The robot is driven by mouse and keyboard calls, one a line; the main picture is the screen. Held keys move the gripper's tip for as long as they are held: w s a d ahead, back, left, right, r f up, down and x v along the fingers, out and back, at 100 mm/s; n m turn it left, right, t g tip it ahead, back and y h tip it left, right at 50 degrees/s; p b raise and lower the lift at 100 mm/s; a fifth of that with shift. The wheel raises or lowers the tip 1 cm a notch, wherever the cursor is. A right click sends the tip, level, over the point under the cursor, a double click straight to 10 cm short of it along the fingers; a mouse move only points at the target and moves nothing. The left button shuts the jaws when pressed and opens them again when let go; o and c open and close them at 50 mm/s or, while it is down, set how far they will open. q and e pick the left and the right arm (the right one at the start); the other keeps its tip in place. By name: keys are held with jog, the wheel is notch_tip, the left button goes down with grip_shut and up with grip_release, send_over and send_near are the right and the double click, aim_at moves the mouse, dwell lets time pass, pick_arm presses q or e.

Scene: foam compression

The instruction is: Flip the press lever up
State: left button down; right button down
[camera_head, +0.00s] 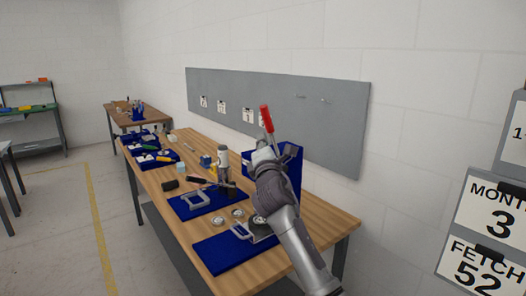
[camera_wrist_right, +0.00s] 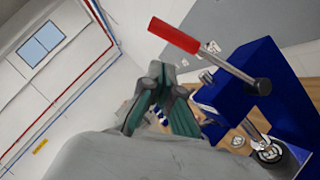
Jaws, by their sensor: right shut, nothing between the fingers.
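The blue press (camera_head: 291,160) stands at the right part of the wooden workbench, partly hidden behind my right arm. Its lever has a red grip (camera_head: 266,118) that points upward in the head view. In the right wrist view the red grip (camera_wrist_right: 174,35) is at the upper left end of a metal rod, which slants down to a pivot on the blue press body (camera_wrist_right: 262,65). My right gripper (camera_head: 262,147) is shut and empty, just below the red grip in the head view. In the wrist view its fingers (camera_wrist_right: 165,90) are left of the rod; I cannot tell whether they touch it. My left gripper is out of view.
The workbench (camera_head: 325,220) holds blue mats (camera_head: 225,252), clamps, small round metal parts (camera_head: 238,213) and a bottle-like tool (camera_head: 223,160). Blue trays (camera_head: 150,160) sit at its far end. A grey panel (camera_head: 330,125) is on the wall behind the press.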

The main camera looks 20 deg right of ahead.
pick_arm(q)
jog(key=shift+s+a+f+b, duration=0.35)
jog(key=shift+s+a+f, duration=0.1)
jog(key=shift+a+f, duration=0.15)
pick_arm(e)
jog(key=v, duration=0.4)
jog(key=shift+a+r, duration=0.2)
jog(key=shift+r, duration=0.15)
jog(key=shift+s+a, duration=0.1)
